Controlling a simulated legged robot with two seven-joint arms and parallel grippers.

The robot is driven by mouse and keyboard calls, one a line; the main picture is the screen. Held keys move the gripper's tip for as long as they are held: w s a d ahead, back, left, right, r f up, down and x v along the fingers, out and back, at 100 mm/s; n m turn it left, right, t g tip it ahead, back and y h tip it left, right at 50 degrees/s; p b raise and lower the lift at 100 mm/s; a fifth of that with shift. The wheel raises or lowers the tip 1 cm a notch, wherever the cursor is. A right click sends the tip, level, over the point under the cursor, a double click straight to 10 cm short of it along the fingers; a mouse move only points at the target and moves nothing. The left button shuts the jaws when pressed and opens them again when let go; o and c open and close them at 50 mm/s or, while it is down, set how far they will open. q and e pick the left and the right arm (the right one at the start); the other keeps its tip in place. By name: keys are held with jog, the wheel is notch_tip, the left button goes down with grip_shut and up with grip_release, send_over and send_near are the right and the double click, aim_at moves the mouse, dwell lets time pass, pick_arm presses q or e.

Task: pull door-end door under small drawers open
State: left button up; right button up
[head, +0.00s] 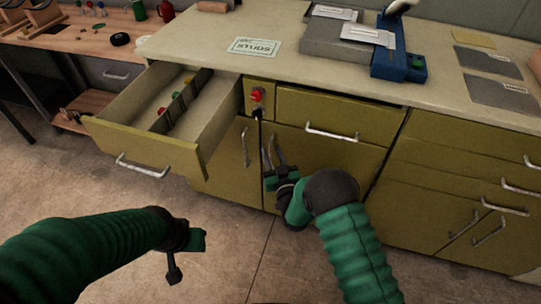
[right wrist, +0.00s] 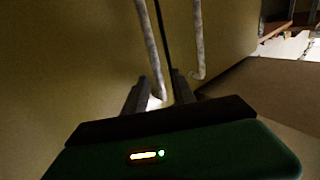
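The olive cabinet has two low doors side by side. The left door (head: 222,170) has an upright bar handle (head: 245,147) and looks shut. The right door (head: 320,165) also looks shut; its handle is hard to tell from my fingers in the head view. My right gripper (head: 272,150) is at this door's left edge, fingers pointing at its front. In the right wrist view, the fingers (right wrist: 159,88) are apart, with the lower end of one bar handle (right wrist: 150,50) between them. Contact cannot be told. My left gripper (head: 185,250) hangs over the floor, away from the cabinet.
A wide drawer (head: 145,140) stands open at left with small coloured items inside. A small panel with a red knob (head: 257,95) and a shut drawer (head: 335,118) sit above the doors. The worktop (head: 215,40) holds a blue machine (head: 398,55). The floor (head: 240,260) in front is clear.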

jog(key=shift+w+a, duration=0.1)
jog(key=shift+w, duration=0.35)
jog(key=shift+a, duration=0.15)
jog(key=shift+c, duration=2.2)
grip_shut()
